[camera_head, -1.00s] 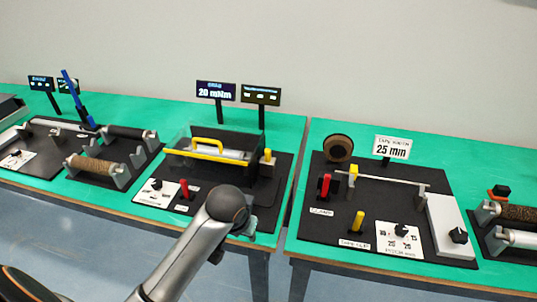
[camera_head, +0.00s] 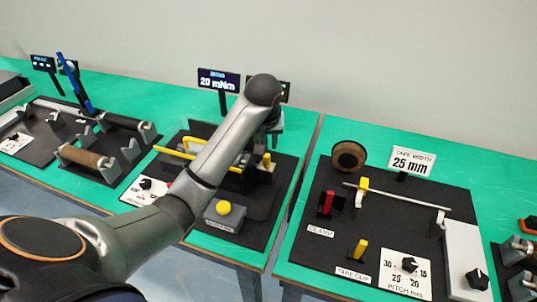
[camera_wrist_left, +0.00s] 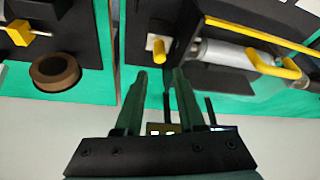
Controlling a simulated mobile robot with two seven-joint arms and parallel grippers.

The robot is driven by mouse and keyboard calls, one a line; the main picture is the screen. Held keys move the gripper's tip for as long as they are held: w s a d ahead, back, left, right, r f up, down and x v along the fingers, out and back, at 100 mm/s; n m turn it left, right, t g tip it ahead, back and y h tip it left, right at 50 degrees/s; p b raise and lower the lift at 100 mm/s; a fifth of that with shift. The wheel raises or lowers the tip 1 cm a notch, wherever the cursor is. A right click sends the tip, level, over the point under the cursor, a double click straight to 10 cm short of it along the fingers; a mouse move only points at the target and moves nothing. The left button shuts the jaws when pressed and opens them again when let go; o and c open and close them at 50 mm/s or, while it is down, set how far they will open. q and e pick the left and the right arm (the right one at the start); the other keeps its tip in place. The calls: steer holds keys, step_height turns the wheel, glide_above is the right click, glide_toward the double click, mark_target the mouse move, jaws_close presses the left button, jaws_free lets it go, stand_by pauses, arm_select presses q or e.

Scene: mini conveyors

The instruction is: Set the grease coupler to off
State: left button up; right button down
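No readable label names the grease coupler. A yellow handle (camera_head: 172,152) and a grey roller (camera_wrist_left: 232,56) lie beside the peg. My right gripper is not in view.
A yellow button (camera_head: 224,208) on a grey box and a black dial (camera_head: 146,184) sit at the station's front. The 20 mNm display (camera_head: 218,80) stands behind. Another station (camera_head: 330,250) lies right, across a table gap, with a brown roll (camera_head: 348,156).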

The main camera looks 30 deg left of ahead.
mark_target(267, 155)
arm_select(q)
steer(key=x, duration=0.9)
steer(key=shift+w+f, duration=0.1)
steer(key=shift+f, duration=0.2)
jaws_close()
stand_by(1.0)
